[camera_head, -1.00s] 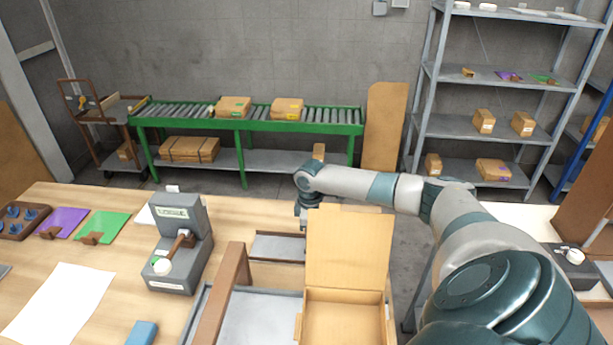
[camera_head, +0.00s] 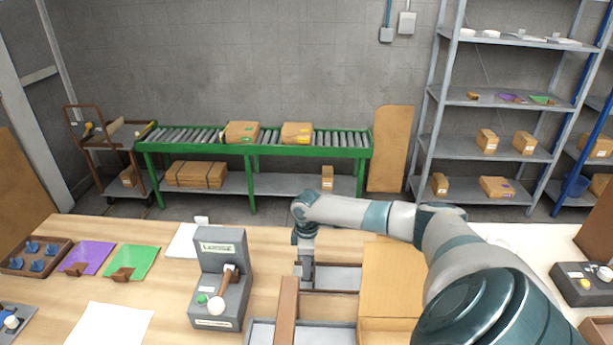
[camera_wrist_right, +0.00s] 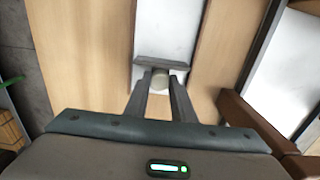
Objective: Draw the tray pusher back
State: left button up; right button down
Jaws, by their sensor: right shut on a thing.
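My right gripper (camera_head: 306,278) points down at the left end of a shallow grey metal channel (camera_head: 338,278) on the wooden table. In the right wrist view, its two fingers (camera_wrist_right: 162,98) are shut on a pale round knob (camera_wrist_right: 161,79). The knob sits against a grey crossbar, which I take to be the tray pusher (camera_wrist_right: 163,63). The crossbar lies across a pale strip (camera_wrist_right: 167,25). In the head view the arm and gripper hide most of the pusher. My left gripper is not in view.
A grey press (camera_head: 222,285) with a brown lever stands left of the gripper. A brown wooden bar (camera_head: 286,310) is just in front, and an open cardboard box (camera_head: 390,280) is to the right. Purple (camera_head: 88,257) and green (camera_head: 134,260) sheets lie at the left.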

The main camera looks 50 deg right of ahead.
jog(key=shift+s+d, duration=0.2)
jog(key=c, duration=1.5)
grip_release()
jog(key=shift+r, duration=0.1)
jog(key=shift+r, duration=0.5)
notch_tip(320, 180, up, 16)
jog(key=b, duration=0.4)
jog(key=shift+r+b, duration=0.15)
jog(key=shift+b, duration=0.2)
